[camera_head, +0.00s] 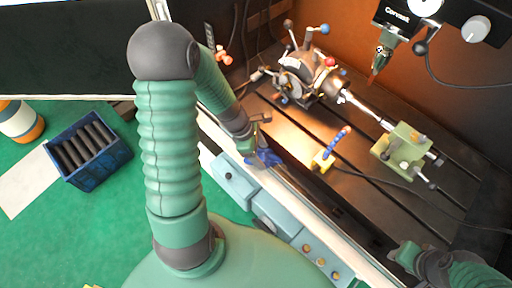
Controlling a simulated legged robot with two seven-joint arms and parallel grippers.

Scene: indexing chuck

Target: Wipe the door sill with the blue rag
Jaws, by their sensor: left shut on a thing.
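The blue rag (267,158) is a small crumpled patch at the tip of my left gripper (258,145). The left gripper is shut on it, and its fingers are partly hidden by the arm. The rag is at the door sill (299,199), a pale narrow strip running from upper left to lower right along the machine's front. I cannot tell whether the rag touches the sill. My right gripper (399,256) is at the lower right, near the sill's far end. Its fingers are too small and edge-on to judge.
The indexing chuck (300,75) stands on the dark slotted table (340,189). A tailstock (402,149), a yellow-based blue hose (325,160) and an overhead spindle (382,55) are near it. A blue bin of dark rods (91,184) and a striped container (20,122) are at left.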

